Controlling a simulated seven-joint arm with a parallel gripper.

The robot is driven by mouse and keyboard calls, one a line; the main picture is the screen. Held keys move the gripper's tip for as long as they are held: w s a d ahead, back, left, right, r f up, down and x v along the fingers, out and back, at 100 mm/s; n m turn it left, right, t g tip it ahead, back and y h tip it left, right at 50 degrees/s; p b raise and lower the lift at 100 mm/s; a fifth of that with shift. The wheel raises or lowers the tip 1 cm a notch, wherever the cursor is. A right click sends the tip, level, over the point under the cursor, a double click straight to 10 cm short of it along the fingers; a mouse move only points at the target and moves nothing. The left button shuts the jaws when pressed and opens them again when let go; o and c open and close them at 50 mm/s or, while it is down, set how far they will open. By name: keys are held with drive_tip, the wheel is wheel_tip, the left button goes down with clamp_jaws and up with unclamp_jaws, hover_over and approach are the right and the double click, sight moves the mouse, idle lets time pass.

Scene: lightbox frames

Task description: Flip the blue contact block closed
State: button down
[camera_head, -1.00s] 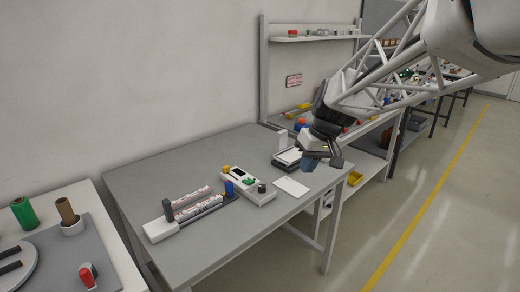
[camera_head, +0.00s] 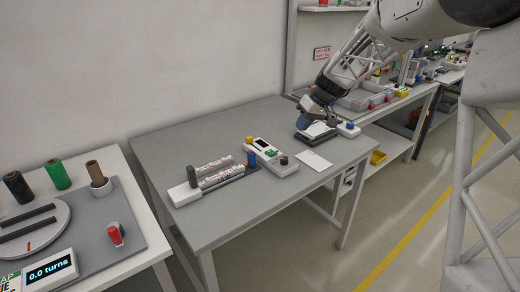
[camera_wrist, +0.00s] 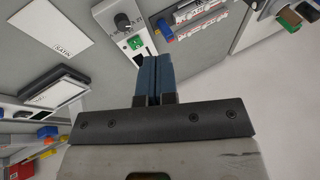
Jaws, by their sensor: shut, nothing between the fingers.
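The blue contact block (camera_head: 251,157) stands upright at the right end of the battery holder (camera_head: 184,195), beside the batteries (camera_head: 222,176). In the wrist view, the blue block (camera_wrist: 165,29) appears beyond my fingertips, near the battery ends. My gripper (camera_head: 304,121) is at the right part of the grey table, above or beside a dark tray, well apart from the blue block. Its blue fingers (camera_wrist: 153,72) are pressed together with nothing between them. A dark block (camera_head: 191,174) stands at the holder's left end.
A white control box (camera_head: 270,154) with a green switch and dark knob stands just right of the blue block. A white card (camera_head: 314,161) lies right of it. The dark tray (camera_head: 316,136) is under my gripper. The table's front left is clear.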

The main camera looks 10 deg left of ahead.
sight(251, 153)
drive_tip(key=w+a+f+n+y, duration=0.1)
drive_tip(key=w+a+f, duration=0.2)
drive_tip(key=w+f, duration=0.2)
drive_tip(key=w+a+f+n+y, duration=0.1)
drive_tip(key=w+a+f, duration=0.3)
drive_tip(key=w, duration=0.5)
drive_tip(key=shift+f+g, duration=0.4)
drive_tip(key=shift+f, duration=0.2)
drive_tip(key=shift+a, duration=0.15)
drive_tip(key=x, duration=1)
drive_tip(key=shift+s+a, duration=0.7)
drive_tip(key=shift+s, duration=0.05)
drive_tip(key=shift+s+a, duration=0.65)
drive_tip(key=shift+s+a, duration=1.25)
drive_tip(key=shift+s, duration=0.05)
